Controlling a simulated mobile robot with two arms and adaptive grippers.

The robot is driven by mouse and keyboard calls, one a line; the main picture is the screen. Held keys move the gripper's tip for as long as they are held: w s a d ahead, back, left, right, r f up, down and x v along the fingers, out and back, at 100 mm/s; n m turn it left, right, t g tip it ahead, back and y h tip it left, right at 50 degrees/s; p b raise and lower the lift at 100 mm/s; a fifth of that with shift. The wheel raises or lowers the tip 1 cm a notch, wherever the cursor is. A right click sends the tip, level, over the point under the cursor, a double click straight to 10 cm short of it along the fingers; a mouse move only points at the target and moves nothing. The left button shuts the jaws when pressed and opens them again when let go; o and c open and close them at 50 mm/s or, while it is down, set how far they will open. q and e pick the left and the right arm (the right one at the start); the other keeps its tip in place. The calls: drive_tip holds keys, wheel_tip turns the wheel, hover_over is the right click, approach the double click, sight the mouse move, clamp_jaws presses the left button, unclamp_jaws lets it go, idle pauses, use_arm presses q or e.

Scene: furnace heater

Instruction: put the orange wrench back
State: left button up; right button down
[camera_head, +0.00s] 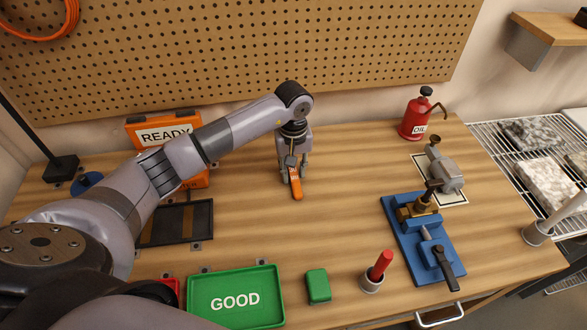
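The orange wrench (297,188) lies on the wooden bench near its middle, with its orange handle pointing toward the front. Its far end is partly hidden under my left gripper (294,172). That gripper points down over the wrench, and its fingers stand apart on either side of it. I see no clear finger contact with the wrench. My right gripper is not in view.
A black tray (203,220) and an orange READY box (191,183) sit left, partly behind my arm. A green GOOD tray (273,287), green block (318,286), red-handled tool (381,265) and blue fixture (399,236) stand forward. A red oil can (413,120) stands behind.

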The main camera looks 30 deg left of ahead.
sight(293, 172)
use_arm(q)
drive_tip(key=shift+o, duration=1)
drive_tip(key=shift+r, duration=0.5)
wheel_tip(293, 172, up, 11)
drive_tip(key=b, duration=0.3)
drive_tip(key=shift+r, duration=0.15)
